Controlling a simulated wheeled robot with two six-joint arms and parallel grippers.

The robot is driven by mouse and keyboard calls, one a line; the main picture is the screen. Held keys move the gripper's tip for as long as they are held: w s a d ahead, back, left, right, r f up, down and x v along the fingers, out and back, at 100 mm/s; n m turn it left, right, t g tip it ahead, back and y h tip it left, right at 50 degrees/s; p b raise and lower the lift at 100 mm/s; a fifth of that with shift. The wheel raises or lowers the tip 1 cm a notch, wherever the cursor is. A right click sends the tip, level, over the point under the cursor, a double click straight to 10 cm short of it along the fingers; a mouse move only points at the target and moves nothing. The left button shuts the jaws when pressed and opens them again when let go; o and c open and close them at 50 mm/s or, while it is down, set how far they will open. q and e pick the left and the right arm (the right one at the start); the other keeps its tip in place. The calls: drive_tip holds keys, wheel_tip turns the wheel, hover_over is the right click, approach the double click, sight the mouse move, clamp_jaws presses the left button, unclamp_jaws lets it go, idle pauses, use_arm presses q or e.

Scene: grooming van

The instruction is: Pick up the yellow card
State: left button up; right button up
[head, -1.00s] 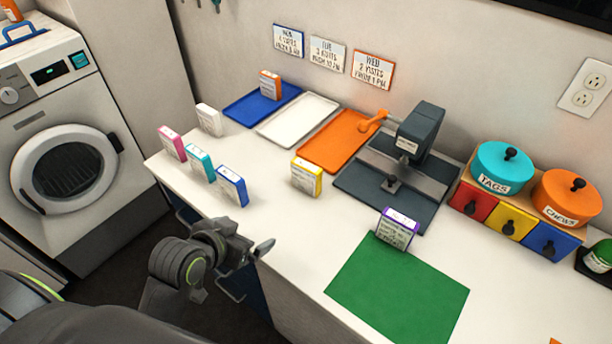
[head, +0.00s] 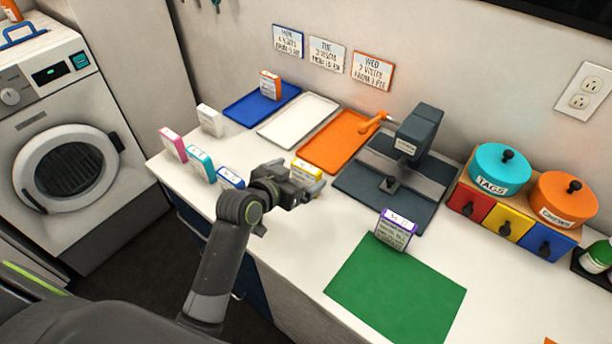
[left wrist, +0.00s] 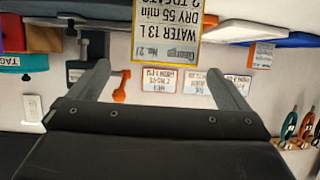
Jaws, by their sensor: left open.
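The yellow card (head: 306,168) stands upright on the white counter, partly hidden behind my left gripper (head: 311,188) in the head view. In the left wrist view, which is upside down, the yellow-edged card (left wrist: 180,42) is at the top, its white printed face toward the camera. It lies between the lines of the two open fingers (left wrist: 160,75), near their tips. I cannot tell whether the fingers touch it. My left gripper is open and holds nothing. My right gripper is not in view.
Pink (head: 172,144), teal (head: 200,164) and blue (head: 230,178) cards stand to the left. The orange tray (head: 335,142) and dark press (head: 400,170) are behind and right. A purple card (head: 396,230) stands at the green mat (head: 395,290). Bare counter lies left of the mat.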

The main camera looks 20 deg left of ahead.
sight(305, 168)
use_arm(q)
drive_tip(key=shift+x, duration=0.9)
drive_tip(key=shift+w+f+p, duration=0.1)
drive_tip(key=shift+w+p, duration=0.3)
drive_tip(key=shift+w, duration=0.1)
drive_tip(key=shift+p+x, duration=0.45)
drive_tip(key=shift+x, duration=1.6)
drive_tip(key=shift+a+f, duration=0.1)
drive_tip(key=shift+a, duration=0.05)
